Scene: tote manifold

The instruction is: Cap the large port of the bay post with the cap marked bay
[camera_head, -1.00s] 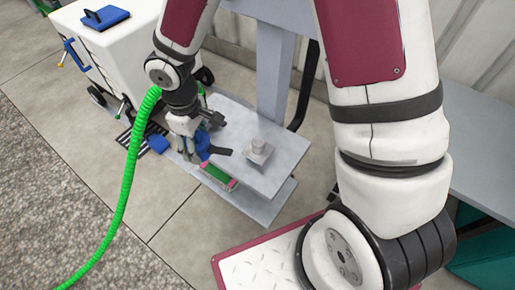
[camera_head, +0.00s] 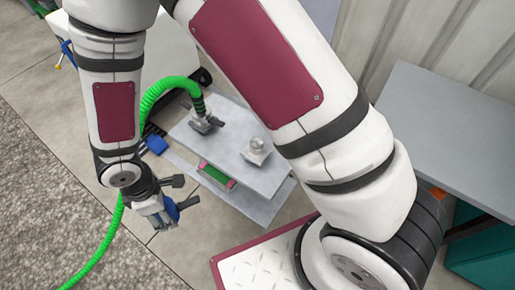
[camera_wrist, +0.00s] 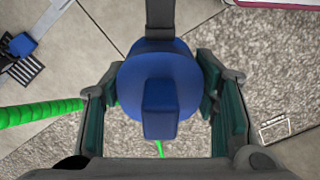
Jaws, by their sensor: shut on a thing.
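My gripper (camera_head: 160,207) is in the open left of the grey bench, over the floor. It is shut on a blue cap (camera_wrist: 160,82), whose round disc and block-shaped grip show between the fingers in the wrist view. No marking can be read on it. The cap also shows as blue in the head view (camera_head: 172,209). On the grey bench plate, a port fitting (camera_head: 205,124) has the green hose (camera_head: 170,83) running into its top. A second, silver fitting (camera_head: 257,151) stands to its right with a rounded top. I cannot tell which is the bay post.
A grey bench (camera_head: 225,150) has a lower shelf and a green strip (camera_head: 216,175) on its front edge. A white wheeled cart (camera_head: 170,50) stands behind, partly hidden by my arm. A blue piece (camera_head: 156,144) lies left of the bench.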

